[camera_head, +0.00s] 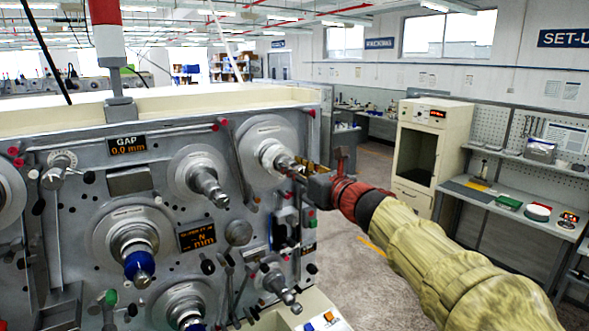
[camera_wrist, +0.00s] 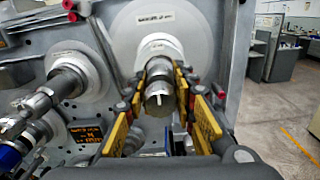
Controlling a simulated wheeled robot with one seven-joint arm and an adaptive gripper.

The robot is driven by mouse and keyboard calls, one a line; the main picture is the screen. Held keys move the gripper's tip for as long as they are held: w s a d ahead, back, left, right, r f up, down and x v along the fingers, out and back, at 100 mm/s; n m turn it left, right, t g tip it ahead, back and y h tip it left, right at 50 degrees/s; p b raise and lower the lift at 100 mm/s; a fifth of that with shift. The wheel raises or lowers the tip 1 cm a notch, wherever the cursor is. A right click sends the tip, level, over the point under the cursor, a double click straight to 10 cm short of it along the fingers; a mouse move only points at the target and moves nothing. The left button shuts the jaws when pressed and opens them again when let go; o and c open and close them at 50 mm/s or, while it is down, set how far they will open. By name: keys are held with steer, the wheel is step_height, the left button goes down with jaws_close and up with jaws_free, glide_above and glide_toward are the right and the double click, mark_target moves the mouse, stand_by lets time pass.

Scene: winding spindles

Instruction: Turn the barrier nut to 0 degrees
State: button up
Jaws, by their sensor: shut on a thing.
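The barrier nut (camera_wrist: 157,92) looks to be the grey round piece on the upper right spindle, in front of a large pale disc (camera_wrist: 140,38). In the head view my gripper (camera_head: 302,167) reaches this spindle (camera_head: 272,157) from the right, and the fingers partly hide the nut. I see no angle scale next to the nut.
Other spindles stick out of the grey machine panel (camera_head: 155,180), one to the left (camera_head: 208,184) and one with a blue collar (camera_head: 139,262). A gap display (camera_head: 128,145) reads 0.0 mm. Levers and knobs sit below my gripper. Open floor (camera_head: 345,235) lies right of the machine.

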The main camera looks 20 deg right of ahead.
steer(key=c, duration=0.4)
steer(key=shift+b, duration=0.55)
steer(key=n+b, duration=0.1)
steer(key=b, duration=0.1)
steer(key=n+b, duration=0.2)
steer(key=shift+f, duration=0.25)
steer(key=n+b, duration=0.3)
steer(key=b, duration=0.2)
steer(key=shift+n, duration=0.4)
steer(key=n+b, duration=0.4)
steer(key=b, duration=0.1)
steer(key=shift+a, duration=0.1)
steer(key=n+b, duration=0.6)
steer(key=b, duration=0.1)
steer(key=shift+n, duration=0.4)
steer(key=n+b, duration=0.5)
steer(key=n, duration=0.1)
steer(key=shift+n, duration=0.3)
